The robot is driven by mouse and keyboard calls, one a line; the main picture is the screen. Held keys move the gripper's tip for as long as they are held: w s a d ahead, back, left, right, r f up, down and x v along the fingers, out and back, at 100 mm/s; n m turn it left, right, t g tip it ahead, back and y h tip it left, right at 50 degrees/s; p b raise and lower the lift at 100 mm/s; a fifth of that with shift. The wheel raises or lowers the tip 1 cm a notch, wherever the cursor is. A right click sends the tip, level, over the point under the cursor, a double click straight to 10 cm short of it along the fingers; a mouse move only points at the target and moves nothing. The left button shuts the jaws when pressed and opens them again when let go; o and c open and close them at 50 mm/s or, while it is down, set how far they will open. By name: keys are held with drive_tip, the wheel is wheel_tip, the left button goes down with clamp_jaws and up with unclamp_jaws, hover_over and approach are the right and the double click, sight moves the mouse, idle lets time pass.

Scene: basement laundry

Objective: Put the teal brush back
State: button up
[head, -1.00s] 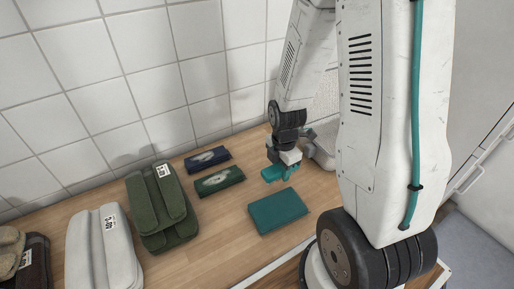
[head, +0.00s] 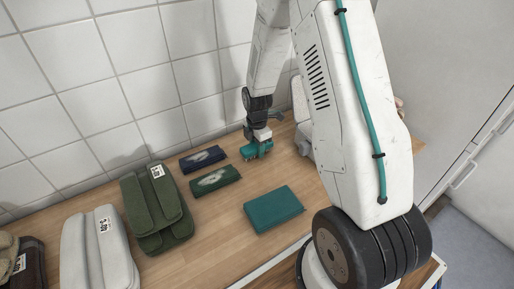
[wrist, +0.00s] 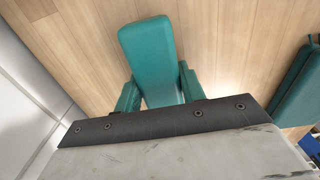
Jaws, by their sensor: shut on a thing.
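The teal brush (head: 250,154) is in my gripper (head: 258,146) over the back part of the wooden counter, right of the navy and green pieces. In the wrist view the brush (wrist: 150,55) is a smooth, rounded teal block between the two teal fingers of my gripper (wrist: 160,92). My gripper is shut on it. I cannot tell whether its underside touches the counter. A flat teal block (head: 273,209) lies on the counter nearer the front, apart from the brush; it also shows at the wrist view's right edge (wrist: 298,85).
A navy piece (head: 202,159) and a green piece (head: 215,180), both with whitish patches, lie left of my gripper. Tagged folded bundles, green (head: 155,210) and grey (head: 97,250), stand farther left. A pale grey object (head: 301,110) is partly behind my arm. Tiled wall (head: 120,60) behind.

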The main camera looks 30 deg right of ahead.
drive_tip(key=shift+f, duration=0.2)
drive_tip(key=shift+f, duration=0.1)
drive_tip(key=o, duration=1)
